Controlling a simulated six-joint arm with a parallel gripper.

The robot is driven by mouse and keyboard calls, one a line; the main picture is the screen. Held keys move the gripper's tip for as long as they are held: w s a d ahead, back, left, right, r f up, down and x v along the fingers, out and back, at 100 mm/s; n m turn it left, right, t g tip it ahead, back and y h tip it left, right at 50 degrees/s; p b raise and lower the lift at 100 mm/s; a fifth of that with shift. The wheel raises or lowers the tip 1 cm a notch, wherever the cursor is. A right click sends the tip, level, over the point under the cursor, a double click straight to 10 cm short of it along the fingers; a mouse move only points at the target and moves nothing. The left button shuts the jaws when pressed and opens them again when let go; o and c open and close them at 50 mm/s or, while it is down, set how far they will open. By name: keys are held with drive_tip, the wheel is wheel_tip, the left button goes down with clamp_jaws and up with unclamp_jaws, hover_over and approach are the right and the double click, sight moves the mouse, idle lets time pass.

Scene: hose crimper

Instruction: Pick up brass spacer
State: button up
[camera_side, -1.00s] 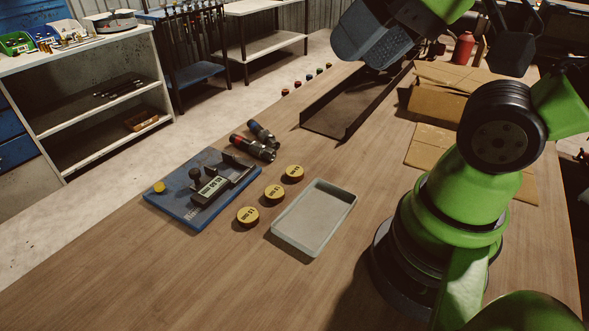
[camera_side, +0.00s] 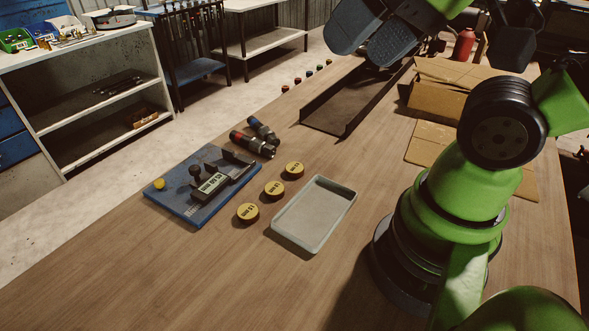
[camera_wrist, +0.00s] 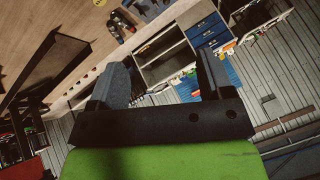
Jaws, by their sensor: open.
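Three round, brass-yellow-topped discs with dark printing stand in a row on the wooden bench: a near one (camera_side: 248,212), a middle one (camera_side: 274,189) and a far one (camera_side: 294,170). A small plain yellow piece (camera_side: 159,184) sits on the left corner of the blue board. I cannot tell for sure which of these is the brass spacer. My gripper (camera_side: 366,42) is high at the top of the side view, far from them all, its two fingers apart and nothing between them. In the wrist view my gripper (camera_wrist: 161,72) is also open and empty.
The blue board (camera_side: 183,207) carries a dark crimping fixture (camera_side: 211,186). Two hose fittings (camera_side: 257,137) lie behind it. A shallow grey-green tray (camera_side: 303,236) is right of the discs. A dark channel (camera_side: 340,113) and cardboard boxes (camera_side: 440,98) are farther back. The near bench is clear.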

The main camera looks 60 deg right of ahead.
drive_tip(key=w+d+f+n+g+h, duration=0.1)
drive_tip(key=w+d+f+n+g, duration=0.1)
drive_tip(key=w, duration=0.4)
drive_tip(key=n+g+h, duration=0.1)
drive_tip(key=n+g, duration=0.4)
drive_tip(key=n, duration=0.3)
hover_over(295, 167)
wheel_tip(295, 167, down, 23)
drive_tip(key=shift+f, duration=0.15)
drive_tip(key=shift+a+f, duration=0.1)
drive_tip(key=shift+f, duration=2.8)
drive_tip(key=c, duration=1.1)
drive_tip(key=shift+r, duration=0.15)
